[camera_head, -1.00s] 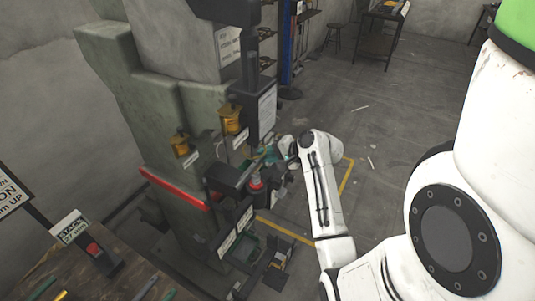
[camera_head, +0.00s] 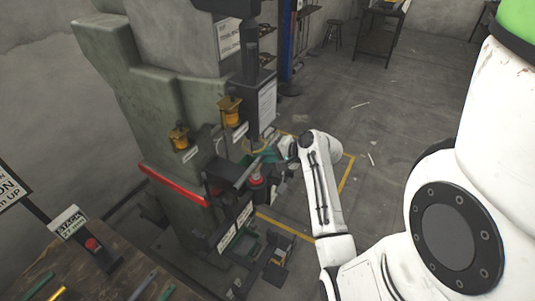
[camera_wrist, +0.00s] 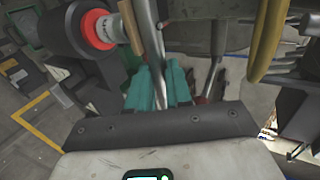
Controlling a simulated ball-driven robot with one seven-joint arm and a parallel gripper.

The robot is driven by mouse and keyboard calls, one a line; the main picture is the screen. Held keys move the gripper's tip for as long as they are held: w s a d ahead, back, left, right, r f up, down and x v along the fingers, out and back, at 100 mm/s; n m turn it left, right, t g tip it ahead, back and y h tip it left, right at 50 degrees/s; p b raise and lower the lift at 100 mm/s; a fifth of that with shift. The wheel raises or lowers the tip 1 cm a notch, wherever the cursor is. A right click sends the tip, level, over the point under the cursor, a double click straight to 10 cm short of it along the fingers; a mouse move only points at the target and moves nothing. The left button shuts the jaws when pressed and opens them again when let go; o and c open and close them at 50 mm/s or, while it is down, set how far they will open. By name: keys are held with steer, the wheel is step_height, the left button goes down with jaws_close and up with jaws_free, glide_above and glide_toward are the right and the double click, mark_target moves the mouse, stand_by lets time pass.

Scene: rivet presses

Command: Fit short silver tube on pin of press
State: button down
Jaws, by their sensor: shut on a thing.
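My gripper (camera_wrist: 160,88), with teal fingers, is shut on a silver tube (camera_wrist: 148,32), which points away from the fingers in the wrist view. In the head view the teal fingers (camera_head: 270,156) are at the front of the green press (camera_head: 165,120). The tube (camera_head: 246,173) shows there as a pale slanted rod. Beside it is a dark cylinder with a red ring (camera_wrist: 98,29), also seen as a red-topped part (camera_head: 256,181) in the head view.
A yellow curved bar (camera_wrist: 267,42) stands right of the fingers in the wrist view. The press's upper black column (camera_head: 251,60) hangs above the work area. A bench (camera_head: 110,280) with coloured rods and a red button (camera_head: 92,244) is at lower left. Open floor lies right.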

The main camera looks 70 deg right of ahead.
steer(key=c, duration=1)
jaws_free()
steer(key=shift+o, duration=0.2)
steer(key=b+v, duration=0.1)
steer(key=v, duration=1)
steer(key=shift+f, duration=0.15)
